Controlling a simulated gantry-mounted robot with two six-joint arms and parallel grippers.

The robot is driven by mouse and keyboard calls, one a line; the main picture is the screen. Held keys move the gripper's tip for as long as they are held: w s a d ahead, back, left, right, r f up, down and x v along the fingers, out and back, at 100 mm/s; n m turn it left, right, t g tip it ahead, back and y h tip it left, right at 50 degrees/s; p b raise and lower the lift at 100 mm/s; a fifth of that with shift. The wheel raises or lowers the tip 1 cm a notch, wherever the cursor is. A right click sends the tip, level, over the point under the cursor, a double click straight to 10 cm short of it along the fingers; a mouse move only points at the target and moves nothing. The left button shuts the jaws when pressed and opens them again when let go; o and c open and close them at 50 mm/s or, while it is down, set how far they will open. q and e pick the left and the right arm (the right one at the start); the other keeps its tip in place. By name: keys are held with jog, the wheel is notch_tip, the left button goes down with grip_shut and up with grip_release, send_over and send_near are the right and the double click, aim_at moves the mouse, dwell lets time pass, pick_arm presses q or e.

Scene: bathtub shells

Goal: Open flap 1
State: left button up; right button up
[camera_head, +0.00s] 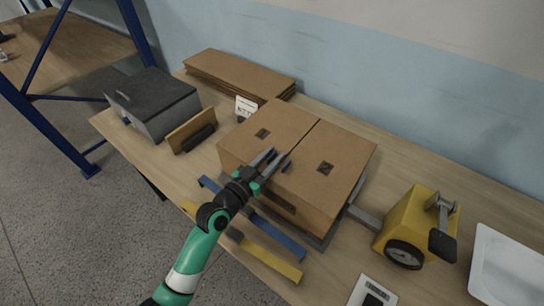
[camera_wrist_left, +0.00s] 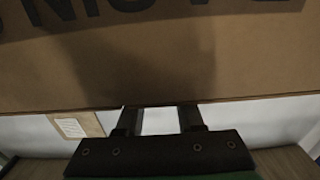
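A brown cardboard box (camera_head: 338,195) stands on the table with its top flaps lying flat. A seam splits the top into a left flap (camera_head: 275,125) and a right flap (camera_head: 335,155), each with a dark printed mark. I cannot tell which is flap 1. My left gripper (camera_head: 275,160) is open, its two fingers apart and empty over the box's near top edge by the seam. In the left wrist view, the fingers (camera_wrist_left: 160,112) reach the edge of a cardboard face (camera_wrist_left: 160,70) with dark lettering. Contact is unclear. My right gripper is not in view.
A yellow machine (camera_head: 408,218) stands right of the box, with a white tray (camera_head: 505,265) beyond. Blue (camera_head: 280,236) and yellow (camera_head: 270,260) bars lie in front. Flat cardboard (camera_head: 238,72) and a grey case (camera_head: 155,100) are behind and left.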

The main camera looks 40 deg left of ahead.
pick_arm(q)
grip_shut()
dwell(1.4)
